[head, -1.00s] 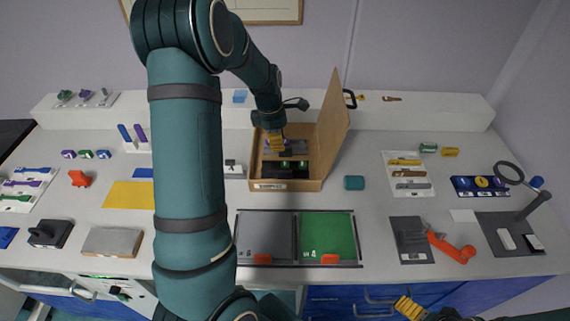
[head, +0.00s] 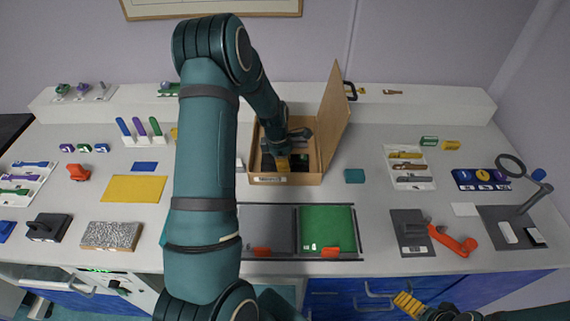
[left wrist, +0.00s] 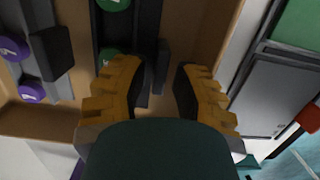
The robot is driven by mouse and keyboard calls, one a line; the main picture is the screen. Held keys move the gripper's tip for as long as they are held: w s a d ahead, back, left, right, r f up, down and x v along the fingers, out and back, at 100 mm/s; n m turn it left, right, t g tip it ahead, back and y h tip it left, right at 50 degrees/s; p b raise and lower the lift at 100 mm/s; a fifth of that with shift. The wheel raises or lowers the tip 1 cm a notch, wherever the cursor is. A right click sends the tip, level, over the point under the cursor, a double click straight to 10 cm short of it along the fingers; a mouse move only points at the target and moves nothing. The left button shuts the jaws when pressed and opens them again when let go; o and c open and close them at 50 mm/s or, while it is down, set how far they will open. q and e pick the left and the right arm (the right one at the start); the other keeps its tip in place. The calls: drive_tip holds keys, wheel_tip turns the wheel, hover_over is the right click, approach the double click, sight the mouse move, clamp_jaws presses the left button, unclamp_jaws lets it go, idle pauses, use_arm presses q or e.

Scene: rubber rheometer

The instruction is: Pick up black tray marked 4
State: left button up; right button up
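An open cardboard box (head: 271,181) stands at the table's middle, its lid raised on the right. Inside, a black tray (left wrist: 128,22) bearing green discs (left wrist: 113,58) shows in the left wrist view; I cannot read a 4 on it. Another dark piece (left wrist: 52,54) with purple discs (left wrist: 31,91) lies further left. My left gripper (head: 283,163) is inside the box's opening; in the left wrist view (left wrist: 160,72) its yellow fingers are apart, beside the black tray's end, with no clear grip. My right gripper (head: 408,304) is low at the front right, fingers unclear.
The raised lid (head: 332,118) stands close right of my left gripper. In front of the box lie a grey panel (head: 267,225) and a green panel (head: 328,226). A teal block (head: 354,176) is right of the box. A magnifier (head: 511,168) stands far right.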

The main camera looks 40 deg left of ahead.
use_arm(q)
drive_tip(key=shift+f, duration=0.45)
clamp_jaws()
drive_tip(key=shift+d, duration=0.1)
drive_tip(key=shift+r, duration=0.2)
